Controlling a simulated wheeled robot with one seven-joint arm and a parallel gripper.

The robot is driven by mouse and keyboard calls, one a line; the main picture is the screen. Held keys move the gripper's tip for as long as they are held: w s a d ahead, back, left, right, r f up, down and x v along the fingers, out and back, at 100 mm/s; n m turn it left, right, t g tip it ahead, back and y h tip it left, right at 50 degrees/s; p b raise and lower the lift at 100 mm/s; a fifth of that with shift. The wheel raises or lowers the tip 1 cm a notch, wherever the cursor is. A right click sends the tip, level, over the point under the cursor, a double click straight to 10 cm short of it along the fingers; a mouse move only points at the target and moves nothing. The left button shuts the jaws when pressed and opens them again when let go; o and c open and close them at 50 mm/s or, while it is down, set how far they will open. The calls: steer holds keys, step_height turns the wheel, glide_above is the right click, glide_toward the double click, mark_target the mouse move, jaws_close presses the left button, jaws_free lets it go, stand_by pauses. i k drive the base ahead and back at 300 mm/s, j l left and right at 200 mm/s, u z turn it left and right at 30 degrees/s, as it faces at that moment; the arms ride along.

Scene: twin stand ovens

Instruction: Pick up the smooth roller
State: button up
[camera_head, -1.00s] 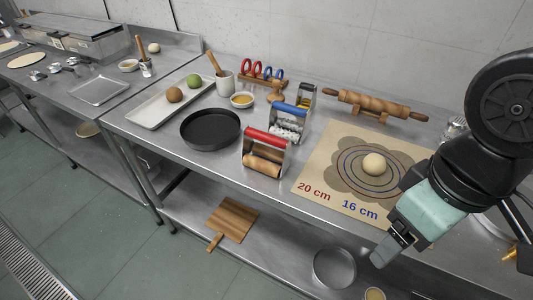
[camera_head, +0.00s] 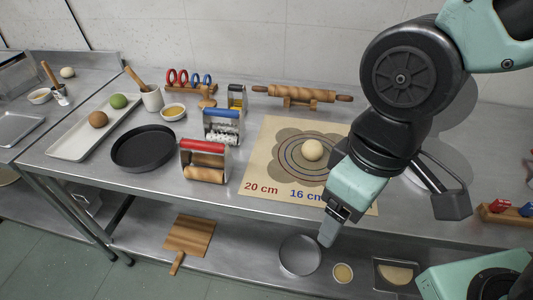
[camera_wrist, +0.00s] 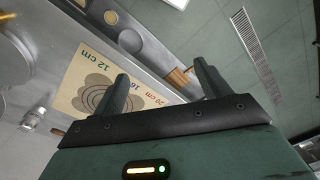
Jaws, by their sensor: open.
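The smooth roller (camera_head: 204,160), with a red handle, metal side plates and a plain wooden cylinder, stands on the steel table near its front edge. A similar roller with a blue handle and a studded pale cylinder (camera_head: 222,128) stands just behind it. My gripper (camera_head: 328,238) hangs to the right of the smooth roller, in front of the table's front edge, pointing down and empty. In the wrist view my gripper (camera_wrist: 162,78) shows its two fingers spread apart with nothing between them. I cannot make out the smooth roller in the wrist view.
A marked dough mat (camera_head: 262,165) with a dough ball (camera_head: 312,150) lies right of the rollers. A dark round pan (camera_head: 143,148) stands to the left. A rolling pin (camera_head: 300,95) rests at the back.

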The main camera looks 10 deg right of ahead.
mark_target(185, 145)
steer(key=j+z, duration=0.25)
steer(key=j, duration=0.5)
steer(key=j+z, duration=0.3)
steer(key=j, duration=0.5)
